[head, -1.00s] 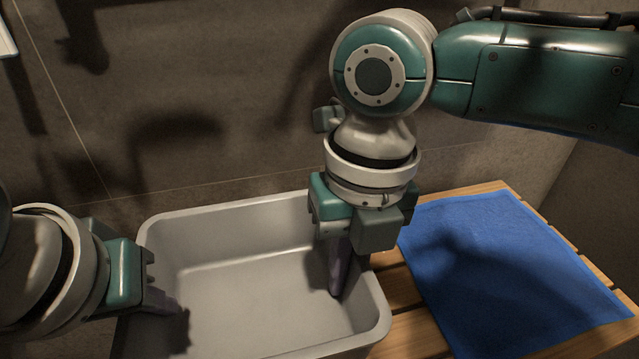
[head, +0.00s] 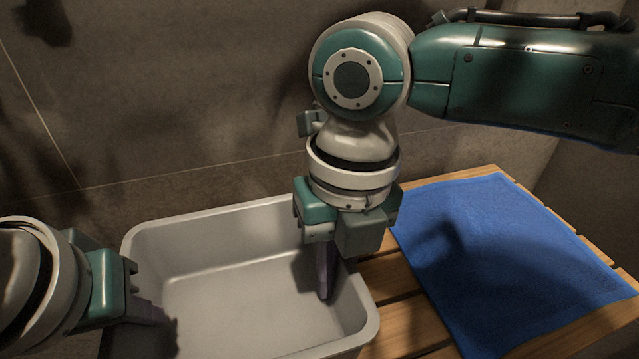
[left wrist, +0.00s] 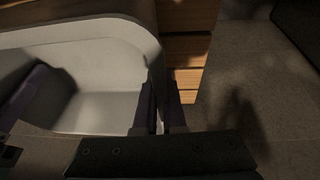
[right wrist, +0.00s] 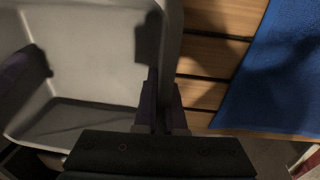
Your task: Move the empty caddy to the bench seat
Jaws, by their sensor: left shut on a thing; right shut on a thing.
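The caddy is an empty grey rectangular tub (head: 215,221), level or nearly so, at the lower middle of the head view. My left gripper (head: 150,314) is shut on its left wall, with a finger inside the tub. My right gripper (head: 324,278) is shut on its right wall, also with a finger inside. Both wrist views show the wall between the fingers. The bench seat (head: 398,290) of wooden slats lies to the right of the caddy and partly behind it in the picture. I cannot tell whether the caddy's underside touches the bench.
A blue towel (head: 500,255) lies flat on the bench, just right of the caddy and my right gripper. A tiled wall (head: 200,120) stands close behind. Bare slats show between caddy and towel. Floor (left wrist: 255,75) shows beside the bench in the left wrist view.

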